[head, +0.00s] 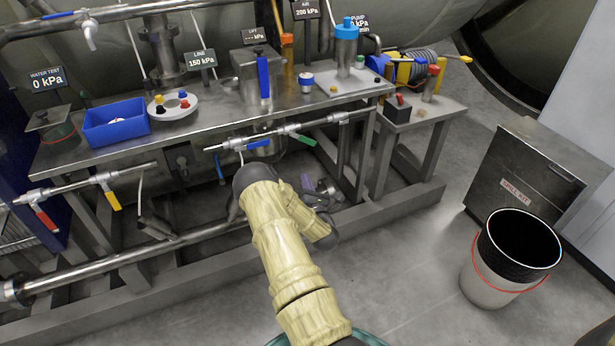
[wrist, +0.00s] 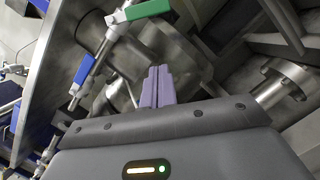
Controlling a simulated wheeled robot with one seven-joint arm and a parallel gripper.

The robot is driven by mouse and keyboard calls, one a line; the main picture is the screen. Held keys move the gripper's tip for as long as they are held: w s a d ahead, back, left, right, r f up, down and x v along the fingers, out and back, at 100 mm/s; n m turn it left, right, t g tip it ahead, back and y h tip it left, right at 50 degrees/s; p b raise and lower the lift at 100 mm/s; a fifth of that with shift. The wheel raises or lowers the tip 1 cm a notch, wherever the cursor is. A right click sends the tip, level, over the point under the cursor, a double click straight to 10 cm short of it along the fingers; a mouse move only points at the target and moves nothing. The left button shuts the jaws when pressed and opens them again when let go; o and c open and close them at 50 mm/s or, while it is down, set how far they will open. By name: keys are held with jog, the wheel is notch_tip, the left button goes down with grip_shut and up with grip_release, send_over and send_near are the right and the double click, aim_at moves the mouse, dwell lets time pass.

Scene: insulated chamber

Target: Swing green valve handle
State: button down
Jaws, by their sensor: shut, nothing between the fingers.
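The green valve handle (head: 304,139) sits on the horizontal pipe under the bench, at the right of a blue valve handle (head: 258,144). In the wrist view the green handle (wrist: 147,10) is at the top edge, with the blue handle (wrist: 84,68) lower left. My gripper (wrist: 157,72) has its purple fingers shut together and empty, pointing up below the green handle and apart from it in the picture. In the head view my gripper (head: 307,184) is partly hidden by my arm, below the green handle.
Red (head: 43,217) and yellow (head: 113,199) handles hang on a pipe at the left. The bench (head: 225,104) overhangs the pipe, with legs and a low frame around the space. A bucket (head: 487,287) and spill kit cabinet (head: 523,184) stand right. Floor between is clear.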

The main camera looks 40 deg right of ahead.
aim_at(303, 139)
jog(key=w+d+r+b, duration=0.2)
jog(key=w+d+r, duration=0.2)
jog(key=w+d, duration=0.1)
jog(key=shift+w+d+r, duration=0.2)
jog(key=shift+w+r, duration=0.2)
jog(key=shift+w, duration=0.5)
